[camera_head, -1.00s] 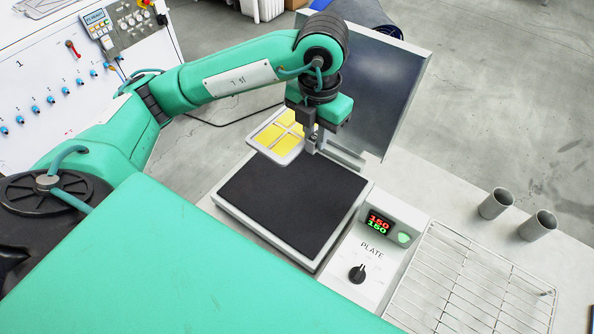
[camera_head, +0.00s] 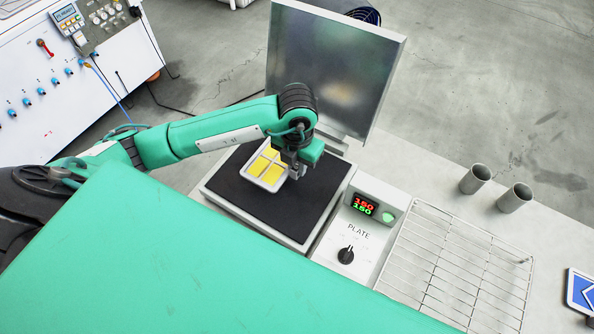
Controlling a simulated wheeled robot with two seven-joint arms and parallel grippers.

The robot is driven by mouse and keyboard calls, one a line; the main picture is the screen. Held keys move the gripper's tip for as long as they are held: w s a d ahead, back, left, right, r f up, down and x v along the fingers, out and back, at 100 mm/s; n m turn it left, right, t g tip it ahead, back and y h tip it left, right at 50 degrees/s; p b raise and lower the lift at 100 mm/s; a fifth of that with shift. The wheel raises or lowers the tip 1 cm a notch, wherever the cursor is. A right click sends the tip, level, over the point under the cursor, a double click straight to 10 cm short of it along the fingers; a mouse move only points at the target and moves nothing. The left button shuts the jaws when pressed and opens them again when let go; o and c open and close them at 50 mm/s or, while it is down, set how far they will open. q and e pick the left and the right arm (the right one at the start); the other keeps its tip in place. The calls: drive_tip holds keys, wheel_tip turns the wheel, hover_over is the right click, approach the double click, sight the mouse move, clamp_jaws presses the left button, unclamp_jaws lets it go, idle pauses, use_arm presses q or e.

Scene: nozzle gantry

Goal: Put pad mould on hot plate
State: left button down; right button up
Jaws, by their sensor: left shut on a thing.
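The pad mould (camera_head: 266,170) is a light tray with yellow pads in its compartments. It is over the left part of the black hot plate (camera_head: 278,208); I cannot tell whether it touches the surface. My left gripper (camera_head: 293,172) is shut on the mould's right side. The hot plate has a pale frame and a control box marked PLATE (camera_head: 357,232), with a red and green display reading 150 and a black knob. My right gripper is not in view.
A metal splash panel (camera_head: 325,70) stands upright behind the hot plate. A wire rack (camera_head: 455,265) lies right of the control box. Two grey tubes (camera_head: 475,180) stand on the bench beyond it. A blue and white sign (camera_head: 581,292) is at the right edge.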

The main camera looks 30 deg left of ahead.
use_arm(q)
wheel_tip(320, 180, down, 4)
drive_tip(key=shift+r+p, duration=0.1)
drive_tip(key=shift+p, duration=0.45)
drive_tip(key=shift+f, duration=0.55)
drive_tip(key=shift+f, duration=0.1)
drive_tip(key=c, duration=1.8)
unclamp_jaws()
drive_tip(key=shift+f, duration=0.1)
drive_tip(key=o, duration=0.5)
